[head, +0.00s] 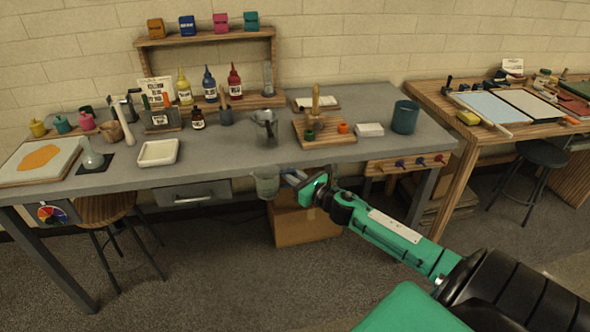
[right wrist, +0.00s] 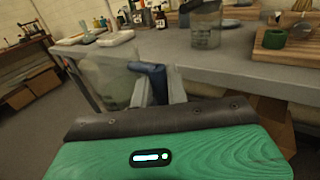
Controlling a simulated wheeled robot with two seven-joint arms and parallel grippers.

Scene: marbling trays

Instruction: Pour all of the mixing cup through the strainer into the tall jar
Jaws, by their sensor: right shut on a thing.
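My right gripper (head: 299,181) is shut on the mixing cup (head: 265,182), a clear cup held in the air just off the table's front edge. The cup looks roughly upright; its contents are hard to tell. In the right wrist view the fingers (right wrist: 158,92) close on its dark blue handle (right wrist: 148,70), and the see-through cup body (right wrist: 108,78) is to the left. The tall jar (head: 268,134), clear, stands on the table behind the cup; it also shows in the right wrist view (right wrist: 206,32). A dark piece at its top seems to be the strainer (head: 262,115). My left gripper is out of view.
A wooden board (head: 330,139) with an upright peg is right of the jar. A white tray (head: 158,153) is to the left. The grey table's front edge (head: 220,177) is close to the cup.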

